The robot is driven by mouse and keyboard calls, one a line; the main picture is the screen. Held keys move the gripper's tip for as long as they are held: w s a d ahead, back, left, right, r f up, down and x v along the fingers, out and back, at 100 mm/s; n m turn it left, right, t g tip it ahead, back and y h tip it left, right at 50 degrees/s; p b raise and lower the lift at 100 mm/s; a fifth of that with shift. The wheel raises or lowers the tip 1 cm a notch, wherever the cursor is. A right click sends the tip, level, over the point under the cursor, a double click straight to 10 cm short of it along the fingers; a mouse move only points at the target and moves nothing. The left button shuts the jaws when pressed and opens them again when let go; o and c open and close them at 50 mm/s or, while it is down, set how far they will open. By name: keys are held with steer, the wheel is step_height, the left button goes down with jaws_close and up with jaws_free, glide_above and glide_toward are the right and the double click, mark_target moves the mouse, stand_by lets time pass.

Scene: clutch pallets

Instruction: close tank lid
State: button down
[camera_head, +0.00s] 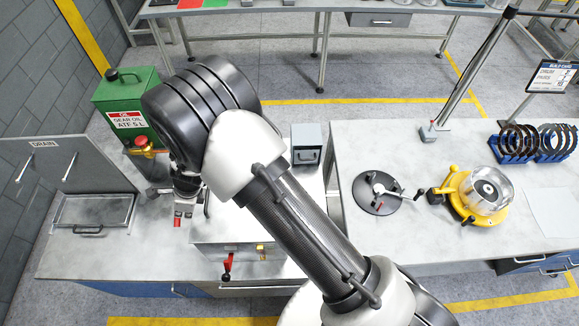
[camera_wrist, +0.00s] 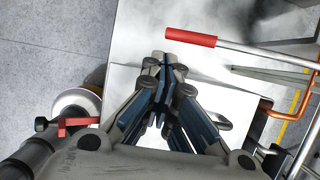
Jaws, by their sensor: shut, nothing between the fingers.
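A grey lid labelled DRAIN (camera_head: 62,160) stands raised, leaning back behind a shallow metal tank opening (camera_head: 60,212) on the left bench; a handle shows on its face. My gripper (camera_wrist: 165,62) is shut and empty in the wrist view, its fingertips close below a red-gripped metal rod (camera_wrist: 190,37). I cannot tell whether they touch it.
A green gear oil can (camera_head: 127,105) stands behind, with a brass tap below. A grey box (camera_head: 240,235) with a red lever (camera_head: 227,264) sits under my arm. The right bench holds a dark round plate (camera_head: 370,203) and a yellow-based unit (camera_head: 465,205). A copper pipe (camera_wrist: 305,95) shows at right.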

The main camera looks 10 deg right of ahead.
steer(key=f, duration=0.1)
steer(key=f+b, duration=0.1)
steer(key=f, duration=0.1)
steer(key=f+b, duration=0.1)
steer(key=f, duration=0.1)
steer(key=shift+a, duration=0.25)
steer(key=shift+s+f, duration=0.1)
stand_by(0.3)
steer(key=shift+d, duration=0.1)
